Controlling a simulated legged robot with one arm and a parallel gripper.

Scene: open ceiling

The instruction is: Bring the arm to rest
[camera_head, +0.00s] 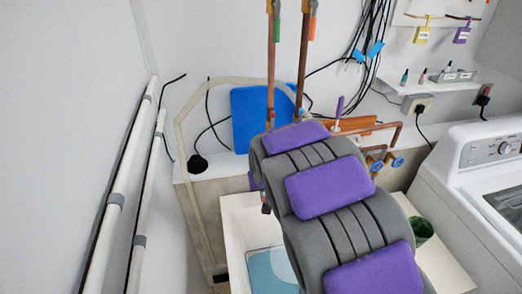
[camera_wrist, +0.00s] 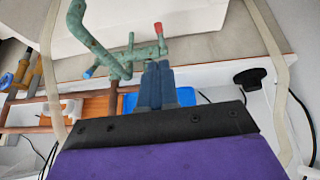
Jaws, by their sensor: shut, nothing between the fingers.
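My arm, grey with purple pads, reaches across the head view over the sink area and hides much of what lies behind it. My gripper (camera_wrist: 159,66) shows in the wrist view, its two blue-grey fingers side by side and shut, with nothing between them. A greenish pipe fitting (camera_wrist: 98,50) with a red tip and a blue tip is close beyond the fingertips in that view. I cannot tell whether the fingers touch it. In the head view the arm hides the fingers.
A white sink (camera_head: 237,222) lies under my arm. A washing machine (camera_head: 475,180) stands at right. White pipes (camera_head: 120,190) run along the left wall. A blue panel (camera_head: 250,115), copper pipes (camera_head: 273,70) and black cables (camera_head: 372,40) are at the back. A green container (camera_head: 421,229) sits beside my arm.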

